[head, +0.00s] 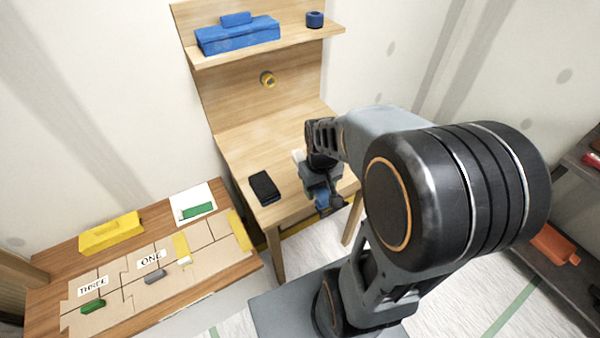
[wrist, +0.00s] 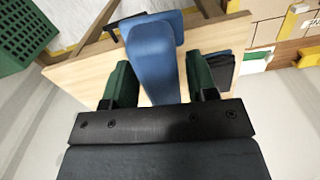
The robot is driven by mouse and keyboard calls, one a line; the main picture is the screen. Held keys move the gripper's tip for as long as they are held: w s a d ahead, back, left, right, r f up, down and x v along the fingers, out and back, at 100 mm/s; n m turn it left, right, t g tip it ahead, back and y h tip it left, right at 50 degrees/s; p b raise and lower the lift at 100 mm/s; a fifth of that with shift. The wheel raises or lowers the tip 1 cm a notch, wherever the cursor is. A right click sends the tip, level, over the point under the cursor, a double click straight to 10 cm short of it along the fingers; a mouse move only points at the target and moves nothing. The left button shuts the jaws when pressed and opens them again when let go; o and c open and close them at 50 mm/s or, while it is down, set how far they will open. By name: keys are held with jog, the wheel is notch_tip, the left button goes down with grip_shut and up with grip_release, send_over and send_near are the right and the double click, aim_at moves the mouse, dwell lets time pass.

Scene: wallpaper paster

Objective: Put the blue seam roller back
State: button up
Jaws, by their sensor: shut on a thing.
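My gripper (head: 325,190) is in front of the wooden workbench's right part in the head view, partly hidden by my own arm. In the wrist view its two green fingers (wrist: 160,82) are shut on a blue tool, which I take as the blue seam roller (wrist: 153,55). A bit of its blue shows under the gripper in the head view (head: 322,203). The roller's far end is hard to make out. A cardboard layout board (head: 125,274) with outlines and the labels THREE and ONE lies on the low table at left, holding a green piece (head: 93,306) and a grey piece (head: 155,277).
A black flat object (head: 264,188) lies on the workbench (head: 240,140). A blue toolbox (head: 238,36) and blue ring (head: 314,19) sit on its shelf. A yellow toolbox (head: 111,232) stands behind the board. A dark shelf (head: 555,215) stands at right. A green crate (wrist: 25,30) shows in the wrist view.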

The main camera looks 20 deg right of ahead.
jog(key=shift+d, duration=0.3)
jog(key=w+f, duration=0.2)
jog(key=w, duration=0.2)
jog(key=w+d+f, duration=0.1)
jog(key=w+f, duration=0.2)
jog(key=w, duration=0.1)
jog(key=w+d+f, duration=0.1)
jog(key=w+f, duration=0.2)
jog(key=w, duration=0.1)
jog(key=shift+w+f, duration=0.25)
jog(key=shift+w, duration=0.1)
jog(key=f, duration=0.1)
jog(key=w+f, duration=0.1)
jog(key=shift+d+f+p, duration=0.15)
jog(key=shift+f+p, duration=0.15)
jog(key=shift+f, duration=0.7)
jog(key=shift+f, duration=0.35)
jog(key=o, duration=1)
